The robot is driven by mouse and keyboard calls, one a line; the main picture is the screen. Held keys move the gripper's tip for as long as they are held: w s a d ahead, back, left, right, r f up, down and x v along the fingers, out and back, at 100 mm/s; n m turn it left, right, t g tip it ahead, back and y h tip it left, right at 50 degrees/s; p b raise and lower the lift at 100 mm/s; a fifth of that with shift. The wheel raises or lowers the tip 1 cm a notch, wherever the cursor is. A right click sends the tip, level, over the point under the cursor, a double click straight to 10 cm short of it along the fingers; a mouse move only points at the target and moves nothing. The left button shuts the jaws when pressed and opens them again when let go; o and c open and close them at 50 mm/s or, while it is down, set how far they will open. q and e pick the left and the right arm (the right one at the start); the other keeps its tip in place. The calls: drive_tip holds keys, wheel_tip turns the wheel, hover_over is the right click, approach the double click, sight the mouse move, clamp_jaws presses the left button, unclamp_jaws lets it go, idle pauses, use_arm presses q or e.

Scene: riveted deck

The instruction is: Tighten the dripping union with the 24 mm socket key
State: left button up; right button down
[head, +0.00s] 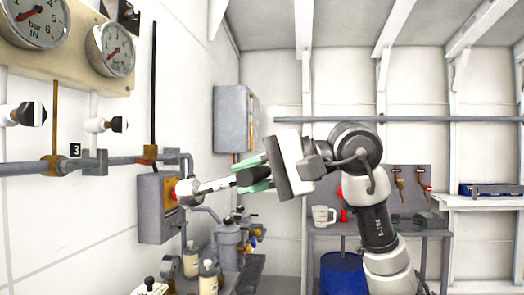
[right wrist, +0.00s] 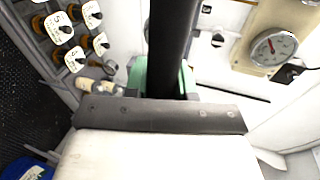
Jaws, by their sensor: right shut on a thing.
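My right gripper (head: 254,177), with green fingers, is shut on the black handle of a socket key (head: 216,185). The key's pale metal shaft points left, with its round head in front of a grey box on the left wall. In the right wrist view the black handle (right wrist: 171,45) runs up from between the green fingers. A grey pipe along the left wall carries brass unions, one (head: 54,165) beside a "3" label and another (head: 150,154) further along. The key's head is apart from both in the picture. No drip can be made out. My left gripper is out of view.
The grey box (head: 155,222) has a yellow and red front. Pressure gauges (head: 110,50) and black-tipped valves (head: 106,125) are on the left wall. Filter housings (head: 229,240) and bottles stand below. A bench with a jug (head: 323,216) and a blue drum (head: 342,275) are behind my arm.

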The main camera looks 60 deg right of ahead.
drive_tip(key=g+p, duration=0.2)
drive_tip(key=g+h+p, duration=0.1)
drive_tip(key=g+p, duration=0.1)
drive_tip(key=p, duration=0.1)
drive_tip(key=g+h+p, duration=0.1)
drive_tip(key=g+p, duration=0.1)
drive_tip(key=shift+w+g, duration=0.3)
drive_tip(key=shift+w, duration=0.1)
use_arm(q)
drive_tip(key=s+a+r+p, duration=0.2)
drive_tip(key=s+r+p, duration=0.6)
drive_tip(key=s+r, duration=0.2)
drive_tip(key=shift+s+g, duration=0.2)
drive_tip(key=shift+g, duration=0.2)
use_arm(e)
drive_tip(key=s+g+h, duration=0.1)
drive_tip(key=g, duration=0.1)
drive_tip(key=s+d+g+h, duration=0.1)
drive_tip(key=s+g, duration=0.1)
drive_tip(key=s+g+h, duration=0.1)
drive_tip(key=g, duration=0.1)
drive_tip(key=shift+s+d+f+n+g, duration=0.15)
drive_tip(key=shift+s+d+n+g, duration=0.15)
drive_tip(key=shift+g, duration=0.1)
drive_tip(key=shift+w, duration=0.1)
